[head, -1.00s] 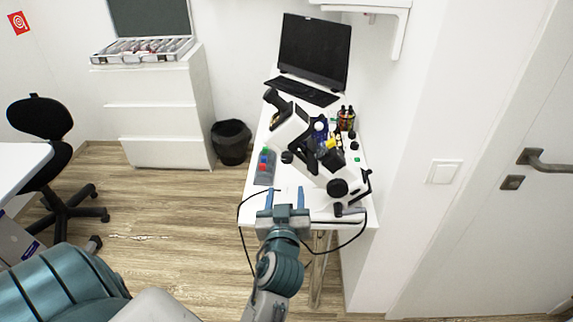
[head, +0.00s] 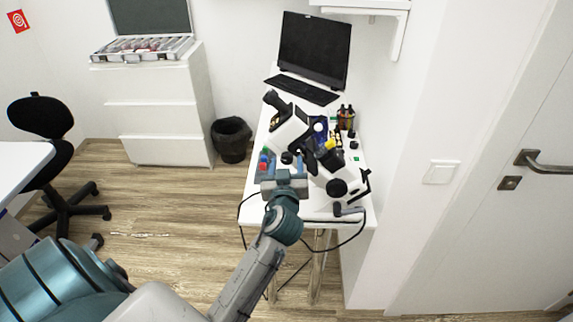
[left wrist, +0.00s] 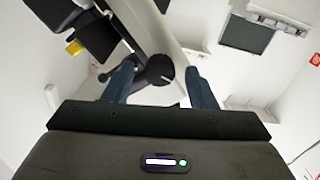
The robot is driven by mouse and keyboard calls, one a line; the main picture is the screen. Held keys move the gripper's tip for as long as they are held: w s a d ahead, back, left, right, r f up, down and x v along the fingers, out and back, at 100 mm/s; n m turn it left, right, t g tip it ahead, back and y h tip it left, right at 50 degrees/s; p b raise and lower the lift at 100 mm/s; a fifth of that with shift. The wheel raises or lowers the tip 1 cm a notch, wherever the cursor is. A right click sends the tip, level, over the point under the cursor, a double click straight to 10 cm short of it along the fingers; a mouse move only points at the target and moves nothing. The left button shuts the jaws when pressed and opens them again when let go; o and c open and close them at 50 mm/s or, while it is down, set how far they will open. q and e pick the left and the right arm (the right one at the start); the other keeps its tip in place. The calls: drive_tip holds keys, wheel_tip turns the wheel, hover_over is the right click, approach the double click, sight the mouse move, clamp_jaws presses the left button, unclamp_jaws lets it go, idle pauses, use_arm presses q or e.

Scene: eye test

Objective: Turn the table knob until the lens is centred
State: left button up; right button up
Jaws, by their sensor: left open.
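The table knob (head: 287,157) is a small dark round knob on the near left side of a white and black optical instrument (head: 291,134) on the white table. In the left wrist view the knob (left wrist: 160,70) is black with a white line across its face. My left gripper (head: 286,164) is open. Its two blue fingers stand on either side of the knob in the left wrist view, with gaps showing; I cannot tell how deep they reach. I cannot make out the lens surely. My right gripper is not in view.
The narrow table (head: 262,130) also holds a monitor (head: 315,50), a keyboard (head: 302,90), a pen holder (head: 346,117) and a block with coloured buttons (head: 263,163). A dark bin (head: 231,140) stands left of it. A wall and door (head: 480,200) close off the right.

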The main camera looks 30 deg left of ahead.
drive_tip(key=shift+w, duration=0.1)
use_arm(q)
drive_tip(key=c, duration=1)
drive_tip(key=shift+o, duration=0.2)
drive_tip(key=shift+m, duration=0.5)
drive_tip(key=shift+m+b, duration=0.3)
drive_tip(key=shift+m, duration=0.3)
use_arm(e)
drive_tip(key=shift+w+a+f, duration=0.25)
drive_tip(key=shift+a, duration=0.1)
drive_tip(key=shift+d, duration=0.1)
use_arm(q)
drive_tip(key=o, duration=1)
drive_tip(key=shift+c, duration=0.2)
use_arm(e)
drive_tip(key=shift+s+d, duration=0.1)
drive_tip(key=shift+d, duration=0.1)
